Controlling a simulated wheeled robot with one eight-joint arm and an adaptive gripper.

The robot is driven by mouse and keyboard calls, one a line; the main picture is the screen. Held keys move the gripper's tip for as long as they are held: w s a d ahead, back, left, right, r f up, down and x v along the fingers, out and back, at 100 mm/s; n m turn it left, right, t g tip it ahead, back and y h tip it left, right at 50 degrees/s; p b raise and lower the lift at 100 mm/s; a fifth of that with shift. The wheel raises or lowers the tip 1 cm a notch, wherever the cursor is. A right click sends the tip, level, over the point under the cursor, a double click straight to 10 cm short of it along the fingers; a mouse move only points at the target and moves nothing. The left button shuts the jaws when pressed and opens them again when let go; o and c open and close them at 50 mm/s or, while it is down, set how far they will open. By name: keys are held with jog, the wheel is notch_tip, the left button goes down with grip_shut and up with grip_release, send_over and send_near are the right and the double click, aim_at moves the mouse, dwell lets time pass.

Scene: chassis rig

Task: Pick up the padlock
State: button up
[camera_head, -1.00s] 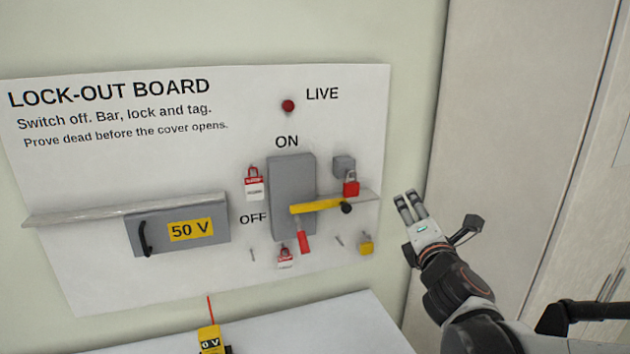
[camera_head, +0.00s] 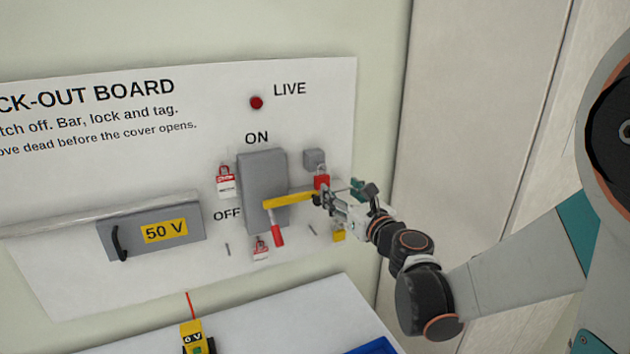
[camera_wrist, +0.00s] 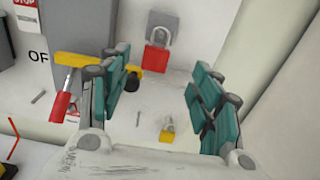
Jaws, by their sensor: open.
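A red padlock (camera_head: 321,181) with a pale shackle hangs at the right side of the lock-out board, just below a small grey block (camera_head: 314,159). In the wrist view, the red padlock (camera_wrist: 157,60) appears beyond and between my fingers, upright. A smaller yellow padlock (camera_head: 338,234) hangs lower on the board; it shows between the fingers in the wrist view (camera_wrist: 166,136). My gripper (camera_head: 343,200) is open and empty in front of the board's right side. The teal fingers (camera_wrist: 162,70) stand wide apart, and neither seems to touch a padlock.
A yellow bar (camera_head: 290,199) with a dark knob lies close left of my gripper, across the grey switch box (camera_head: 262,165). A red handle (camera_head: 277,236) points down. Pegs and red tags (camera_head: 226,184) are around it. A white table (camera_head: 300,320) lies below.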

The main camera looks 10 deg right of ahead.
aim_at(325, 177)
jog(key=w, duration=0.3)
jog(key=w+a, duration=0.1)
jog(key=w, duration=0.2)
jog(key=w+a, duration=0.1)
jog(key=w, duration=0.2)
jog(key=shift+w+r, duration=0.15)
jog(key=shift+c, duration=0.8)
jog(key=c, duration=1)
